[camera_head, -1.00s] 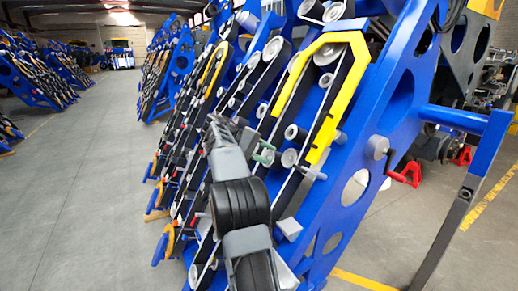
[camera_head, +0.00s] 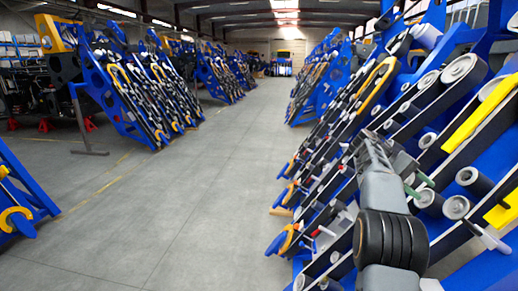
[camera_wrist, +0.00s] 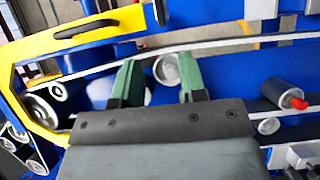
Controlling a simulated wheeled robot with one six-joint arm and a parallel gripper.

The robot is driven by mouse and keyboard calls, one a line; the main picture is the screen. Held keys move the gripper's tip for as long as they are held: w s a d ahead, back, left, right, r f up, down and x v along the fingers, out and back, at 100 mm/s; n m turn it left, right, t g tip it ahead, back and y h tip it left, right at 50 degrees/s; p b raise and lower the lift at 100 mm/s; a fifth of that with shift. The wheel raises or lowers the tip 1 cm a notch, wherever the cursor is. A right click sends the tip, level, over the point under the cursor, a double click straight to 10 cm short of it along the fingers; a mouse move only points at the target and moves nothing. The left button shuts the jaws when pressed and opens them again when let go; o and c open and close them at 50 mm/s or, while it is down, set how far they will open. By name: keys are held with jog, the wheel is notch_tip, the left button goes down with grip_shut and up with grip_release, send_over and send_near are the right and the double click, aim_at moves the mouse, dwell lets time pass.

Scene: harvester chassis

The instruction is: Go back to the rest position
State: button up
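My gripper (camera_wrist: 160,82) shows in the wrist view with its two green fingers apart and nothing held between them. A grey roller (camera_wrist: 167,69) of the harvester chassis appears behind the gap. In the head view my arm reaches forward along the right side, in front of the blue chassis (camera_head: 480,262). The chassis leans and carries rollers, belts and a yellow guide (camera_head: 482,114). The yellow guide (camera_wrist: 70,42) also shows at the left of the wrist view. I cannot tell whether the gripper touches the chassis.
A wide grey floor aisle (camera_head: 210,190) is clear in the middle. More blue chassis (camera_head: 125,88) stand along the left, with another blue frame (camera_head: 20,190) at the near left edge. A stand (camera_head: 88,130) and red supports (camera_head: 45,124) are at the left.

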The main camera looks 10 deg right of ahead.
notch_tip(320, 180, down, 10)
jog(key=w+r+n+t, duration=0.1)
jog(key=w+n+t, duration=0.2)
jog(key=t, duration=0.1)
jog(key=a+f+n+t+y, duration=0.25)
jog(key=a+f, duration=0.25)
jog(key=a, duration=0.4)
jog(key=s+a+f+t+y, duration=0.1)
jog(key=s+a, duration=0.3)
jog(key=a, duration=0.4)
jog(key=s+a+n+t+y, duration=0.1)
jog(key=s+a+t+y, duration=0.1)
jog(key=s+a, duration=0.3)
jog(key=s+a+f+n+t+y+p, duration=0.1)
jog(key=s+a+t, duration=0.3)
jog(key=a, duration=0.9)
jog(key=shift+s+a+f+y, duration=0.15)
jog(key=shift+s+f+y, duration=0.2)
jog(key=shift+s+y, duration=0.4)
jog(key=shift+w, duration=0.15)
